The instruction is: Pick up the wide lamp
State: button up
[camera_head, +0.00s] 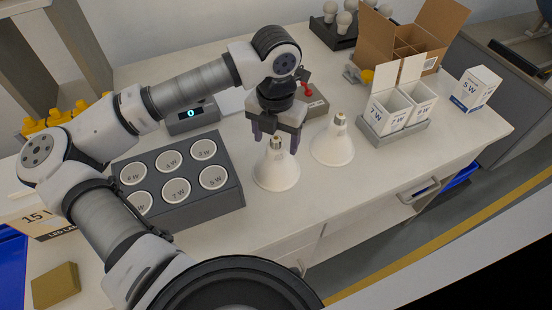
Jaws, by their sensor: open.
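Two wide white lamps stand on the table with their metal screw caps up and their broad faces down. The nearer wide lamp (277,171) is directly below my gripper (275,143). The other wide lamp (334,145) stands to its right, apart from the gripper. My gripper points down and is open, its two fingers on either side of the nearer lamp's cap. I cannot tell whether the fingers touch the cap.
A dark holder (200,210) with several labelled round sockets lies to the left. Behind are a display box (192,117) and a device with a red part (307,91). Right are white cartons (392,112), a cardboard box (400,40) and a 5 W box (476,89). The front right table is clear.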

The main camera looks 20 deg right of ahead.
jog(key=shift+f, duration=1.25)
grip_shut()
